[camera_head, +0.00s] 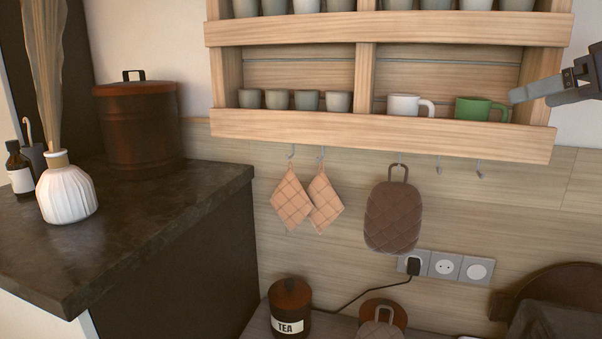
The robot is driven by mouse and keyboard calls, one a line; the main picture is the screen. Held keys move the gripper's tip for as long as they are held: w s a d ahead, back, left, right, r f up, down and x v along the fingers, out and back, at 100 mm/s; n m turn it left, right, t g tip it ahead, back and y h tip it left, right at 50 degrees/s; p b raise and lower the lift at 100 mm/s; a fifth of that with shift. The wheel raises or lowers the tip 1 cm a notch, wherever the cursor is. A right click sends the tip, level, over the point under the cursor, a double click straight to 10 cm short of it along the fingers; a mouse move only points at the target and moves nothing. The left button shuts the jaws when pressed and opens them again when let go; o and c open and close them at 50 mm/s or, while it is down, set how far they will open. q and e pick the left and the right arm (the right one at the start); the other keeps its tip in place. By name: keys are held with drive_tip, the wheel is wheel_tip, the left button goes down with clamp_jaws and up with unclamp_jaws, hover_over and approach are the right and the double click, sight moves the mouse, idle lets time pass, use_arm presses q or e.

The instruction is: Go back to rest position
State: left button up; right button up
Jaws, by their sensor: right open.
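My right gripper (520,95) comes in from the right edge at the height of the shelf. Its fingers are open and it looks empty, close to the handle of a green mug (477,110). I cannot tell whether it touches the mug. The mug stands upright on the lower board of the wooden wall shelf (380,130), next to a white mug (404,106). My left gripper is not in view.
Small grey cups stand on the shelf. Two checked potholders (291,203) and a brown oven mitt (392,218) hang from hooks below. A dark counter (150,215) at left holds a white vase (67,191) and a brown canister (138,130). A tea tin (290,308) stands lower down.

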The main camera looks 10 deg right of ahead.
drive_tip(key=a+f+m+g+y+b, duration=0.15)
drive_tip(key=a+f, duration=0.25)
drive_tip(key=f, duration=0.6)
drive_tip(key=a+f+m+g+b, duration=0.1)
drive_tip(key=a+f+m+g, duration=0.15)
drive_tip(key=f, duration=0.65)
use_arm(q)
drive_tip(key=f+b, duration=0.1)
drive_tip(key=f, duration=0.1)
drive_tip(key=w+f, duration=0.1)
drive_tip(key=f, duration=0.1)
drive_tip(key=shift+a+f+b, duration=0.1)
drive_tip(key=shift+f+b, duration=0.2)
drive_tip(key=shift+b, duration=0.1)
use_arm(e)
drive_tip(key=s+a+f+g, duration=0.1)
drive_tip(key=s+a+f, duration=0.3)
drive_tip(key=f, duration=0.6)
drive_tip(key=s+a+f+g, duration=0.1)
drive_tip(key=s+a+f, duration=0.3)
drive_tip(key=a+f, duration=0.3)
drive_tip(key=s+a+f+g, duration=0.1)
drive_tip(key=s+a+f, duration=0.4)
drive_tip(key=f, duration=1)
drive_tip(key=shift+a+n+g+h, duration=0.3)
drive_tip(key=shift+a+h, duration=0.15)
drive_tip(key=shift+a, duration=0.15)
